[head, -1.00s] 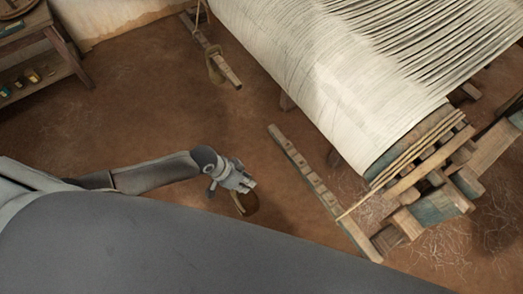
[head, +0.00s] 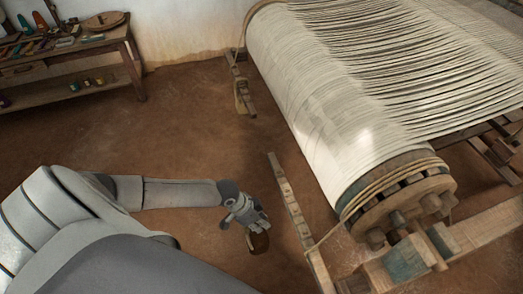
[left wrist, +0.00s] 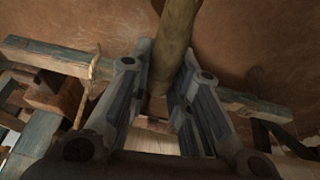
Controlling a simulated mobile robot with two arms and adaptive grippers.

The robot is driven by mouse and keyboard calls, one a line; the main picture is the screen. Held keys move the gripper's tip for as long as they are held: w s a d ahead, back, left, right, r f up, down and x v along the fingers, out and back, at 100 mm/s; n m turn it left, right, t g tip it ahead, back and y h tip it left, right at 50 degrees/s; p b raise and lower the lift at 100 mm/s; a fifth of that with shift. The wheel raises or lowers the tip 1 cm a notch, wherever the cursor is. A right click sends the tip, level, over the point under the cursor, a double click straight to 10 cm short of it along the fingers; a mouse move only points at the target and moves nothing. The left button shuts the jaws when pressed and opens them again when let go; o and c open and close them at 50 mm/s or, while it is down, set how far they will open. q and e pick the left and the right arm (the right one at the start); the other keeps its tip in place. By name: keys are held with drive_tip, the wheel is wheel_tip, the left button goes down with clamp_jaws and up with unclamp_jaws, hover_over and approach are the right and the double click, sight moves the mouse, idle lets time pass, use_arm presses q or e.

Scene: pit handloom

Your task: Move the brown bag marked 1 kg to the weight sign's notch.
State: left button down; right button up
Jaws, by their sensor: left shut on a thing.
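My left gripper (head: 245,213) is shut on a small brown bag (head: 260,243), which hangs just below its fingers over the earth floor. No 1 kg mark can be read on it. In the left wrist view, the two fingers (left wrist: 163,95) close on an olive-brown rounded piece (left wrist: 176,38), which seems to be part of the held thing. A long wooden bar with notches (head: 291,205) lies to the right of the bag, apart from it in the head view. I cannot make out a weight sign. My right gripper is not in view.
The loom's large warp roller (head: 345,140) with white threads stands right of the bar, its wooden frame (head: 480,228) at the lower right. A workbench (head: 85,48) is at the back left. The floor between is clear.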

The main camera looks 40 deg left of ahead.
use_arm(q)
drive_tip(key=shift+w+d, duration=0.25)
drive_tip(key=shift+w, duration=0.25)
drive_tip(key=shift+w+d+f+b, duration=0.1)
drive_tip(key=shift+w+d+b, duration=0.05)
drive_tip(key=shift+w+b, duration=0.15)
drive_tip(key=shift+w+d+f+b, duration=0.15)
drive_tip(key=shift+w+d+b, duration=1.35)
drive_tip(key=shift+w, duration=0.35)
drive_tip(key=shift+w+d+f+b, duration=0.1)
drive_tip(key=shift+w+d+b, duration=1.3)
drive_tip(key=shift+w, duration=0.4)
drive_tip(key=shift+w+d+f+b, duration=0.15)
drive_tip(key=shift+w+d+b, duration=1.35)
drive_tip(key=shift+w, duration=0.35)
drive_tip(key=shift+d+f+b, duration=0.1)
drive_tip(key=shift+f+b, duration=0.4)
drive_tip(key=shift+f, duration=0.55)
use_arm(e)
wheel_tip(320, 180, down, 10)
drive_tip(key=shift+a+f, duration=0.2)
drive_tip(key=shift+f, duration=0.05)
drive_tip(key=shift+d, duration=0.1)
use_arm(q)
drive_tip(key=shift+f, duration=0.3)
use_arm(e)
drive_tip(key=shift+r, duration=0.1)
